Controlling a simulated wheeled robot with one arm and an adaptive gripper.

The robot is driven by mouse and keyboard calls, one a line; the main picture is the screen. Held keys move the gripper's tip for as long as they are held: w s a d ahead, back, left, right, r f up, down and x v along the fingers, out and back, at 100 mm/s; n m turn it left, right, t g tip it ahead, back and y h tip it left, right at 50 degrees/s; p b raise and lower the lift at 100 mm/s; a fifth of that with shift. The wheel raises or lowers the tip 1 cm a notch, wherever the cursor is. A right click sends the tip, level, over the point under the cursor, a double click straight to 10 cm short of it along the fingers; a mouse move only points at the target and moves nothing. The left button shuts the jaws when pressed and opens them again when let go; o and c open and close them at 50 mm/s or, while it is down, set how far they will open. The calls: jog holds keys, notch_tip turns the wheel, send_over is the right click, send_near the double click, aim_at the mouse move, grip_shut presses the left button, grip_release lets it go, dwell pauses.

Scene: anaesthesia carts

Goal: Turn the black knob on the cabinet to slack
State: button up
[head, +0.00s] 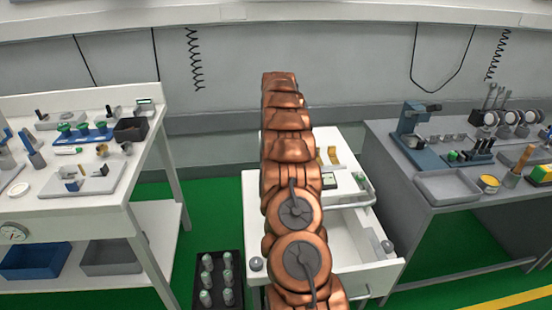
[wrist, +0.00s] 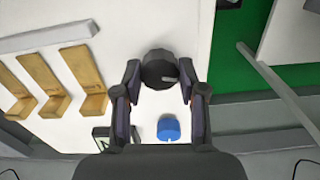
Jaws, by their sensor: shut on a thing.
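The black knob (wrist: 158,68) stands on the white top of the cabinet (wrist: 130,22) in the wrist view. A short light pointer mark on it points to the right and slightly down. My gripper (wrist: 160,72) has one finger on each side of the knob and is shut on it. In the head view my copper arm reaches over the white cabinet (head: 252,190) and hides both the knob and my gripper. No readable "slack" marking shows in either view.
A blue cap (wrist: 168,128) is just below the knob, between my fingers. Tan brackets (wrist: 45,85) are to the left. The cabinet has an open drawer (head: 352,238). A left bench (head: 75,222) and a grey right bench (head: 395,160) flank it; a black crate (head: 237,262) stands on the floor.

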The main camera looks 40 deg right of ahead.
jog(key=shift+w+r+n, duration=0.1)
jog(key=shift+n, duration=1.3)
jog(key=o, duration=1.1)
jog(key=shift+o, duration=0.2)
jog(key=shift+r, duration=3.7)
